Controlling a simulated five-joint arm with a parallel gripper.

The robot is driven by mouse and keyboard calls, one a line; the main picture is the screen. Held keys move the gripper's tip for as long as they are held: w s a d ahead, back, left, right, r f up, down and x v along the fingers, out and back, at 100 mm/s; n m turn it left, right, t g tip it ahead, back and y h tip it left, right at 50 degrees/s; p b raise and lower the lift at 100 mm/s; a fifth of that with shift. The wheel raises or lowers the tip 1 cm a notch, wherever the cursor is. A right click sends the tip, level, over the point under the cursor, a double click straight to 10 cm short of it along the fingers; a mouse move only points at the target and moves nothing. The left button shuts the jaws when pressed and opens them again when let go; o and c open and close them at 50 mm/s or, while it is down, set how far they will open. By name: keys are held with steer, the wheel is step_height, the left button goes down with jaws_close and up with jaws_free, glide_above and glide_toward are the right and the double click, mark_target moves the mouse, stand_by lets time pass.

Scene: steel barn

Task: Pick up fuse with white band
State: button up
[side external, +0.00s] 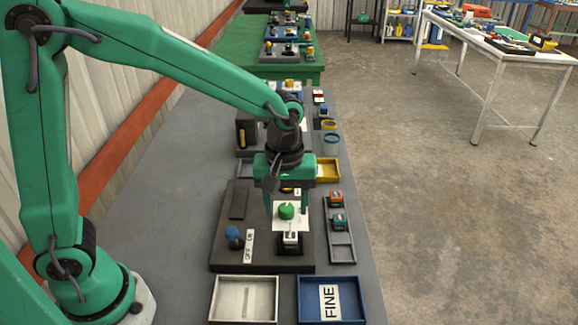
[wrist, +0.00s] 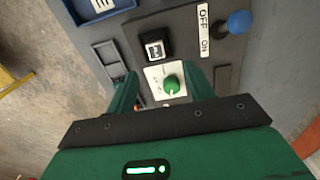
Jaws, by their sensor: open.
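My gripper (side external: 287,204) is open and empty over the dark panel (side external: 222,252), its fingers on either side of the green knob (side external: 287,211) in the picture. In the wrist view the open fingers (wrist: 162,92) also flank the green knob (wrist: 172,84). A dark block with a white top marking (side external: 291,238) sits on the panel in front of the knob; it also shows in the wrist view (wrist: 155,48). An orange-topped fuse (side external: 335,198) and a teal-topped fuse (side external: 338,220) stand in the narrow rack (side external: 343,256) at right.
A blue-ball lever (side external: 234,236) stands by the OFF/ON label (side external: 249,244). A yellow tray (side external: 328,170) and cups (side external: 330,140) stand behind. The rack's near slots are empty.

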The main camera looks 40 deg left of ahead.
mark_target(290, 235)
steer(key=shift+w+d+f, duration=0.15)
steer(key=shift+d+f, duration=0.2)
steer(key=shift+f, duration=1.35)
steer(key=shift+w+f, duration=0.15)
steer(key=shift+f, duration=2.45)
steer(key=c, duration=1)
